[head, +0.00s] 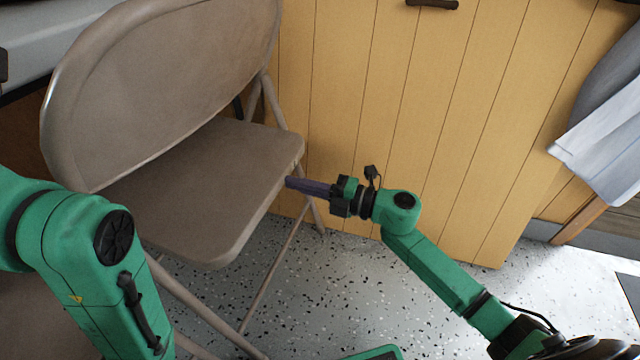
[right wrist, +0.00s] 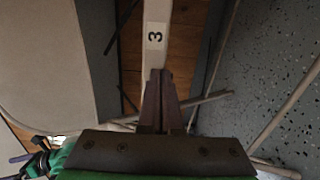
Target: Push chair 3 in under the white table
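A beige folding chair (head: 190,190) fills the left of the head view, unfolded and upright, its rounded backrest at the upper left. In the right wrist view a pale bar (right wrist: 156,15) carries a label with the number 3 (right wrist: 155,37). My right gripper (head: 288,182) is at the right edge of the seat, its fingers together; it also shows in the wrist view (right wrist: 161,74), the tips at the lower end of the labelled bar. I see nothing clearly held between them. A pale tabletop-like surface (head: 50,25) shows behind the backrest; whether it is the white table I cannot tell. My left gripper is out of view.
A yellow plank-fronted panel (head: 400,110) with a dark handle (head: 432,4) stands close behind the chair and my right gripper. A white cloth (head: 605,160) hangs at the right. Speckled floor (head: 370,290) is open below the panel. My left arm crosses the lower left.

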